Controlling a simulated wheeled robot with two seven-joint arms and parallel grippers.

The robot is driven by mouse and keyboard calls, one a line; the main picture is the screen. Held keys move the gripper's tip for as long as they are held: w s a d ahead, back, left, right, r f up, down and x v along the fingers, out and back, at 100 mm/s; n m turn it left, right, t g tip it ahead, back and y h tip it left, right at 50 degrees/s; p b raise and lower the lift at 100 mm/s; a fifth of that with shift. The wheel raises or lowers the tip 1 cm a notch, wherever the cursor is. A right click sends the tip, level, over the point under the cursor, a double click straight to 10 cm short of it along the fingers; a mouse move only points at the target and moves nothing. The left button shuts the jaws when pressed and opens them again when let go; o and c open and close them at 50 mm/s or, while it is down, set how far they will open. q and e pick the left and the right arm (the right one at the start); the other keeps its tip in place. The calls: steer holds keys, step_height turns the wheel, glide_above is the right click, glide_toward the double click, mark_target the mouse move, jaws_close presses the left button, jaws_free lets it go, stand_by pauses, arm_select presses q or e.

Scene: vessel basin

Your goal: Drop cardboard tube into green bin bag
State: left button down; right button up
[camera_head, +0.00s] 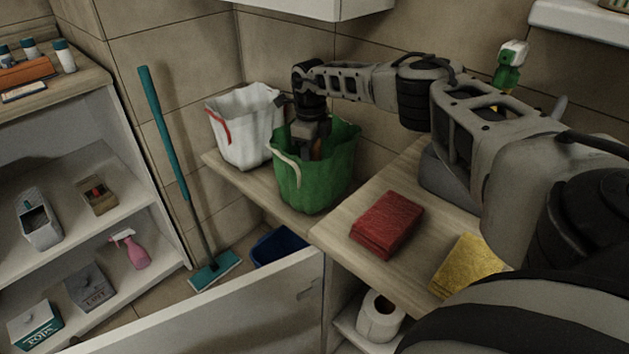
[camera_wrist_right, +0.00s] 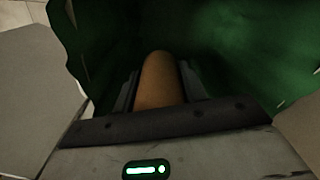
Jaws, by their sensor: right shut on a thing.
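The green bin bag (camera_head: 312,184) stands open on a wooden ledge, with a pale strap at its left side. My right gripper (camera_head: 317,146) points down into its mouth, and its fingertips are partly hidden by the bag's rim. In the right wrist view the brown cardboard tube (camera_wrist_right: 160,82) sits between the two fingers of my right gripper (camera_wrist_right: 158,88), which is shut on it. The green bag (camera_wrist_right: 225,50) surrounds the tube there, and the tube's far end points into the dark inside. My left gripper is not in view.
A white bin bag (camera_head: 243,130) with a red strap stands left of the green one. A red cloth stack (camera_head: 387,224) and a yellow sponge or cloth (camera_head: 468,262) lie on the counter. A teal mop (camera_head: 178,165) leans on the wall. A pale open door panel (camera_head: 220,315) is in front.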

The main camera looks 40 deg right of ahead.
steer(key=shift+s+d+f, duration=0.2)
steer(key=shift+d+f, duration=0.05)
step_height(320, 180, down, 10)
steer(key=b, duration=0.3)
steer(key=shift+r, duration=0.2)
steer(key=shift+f, duration=0.15)
steer(key=shift+f+b, duration=0.6)
steer(key=shift+b, duration=0.25)
steer(key=o, duration=1.3)
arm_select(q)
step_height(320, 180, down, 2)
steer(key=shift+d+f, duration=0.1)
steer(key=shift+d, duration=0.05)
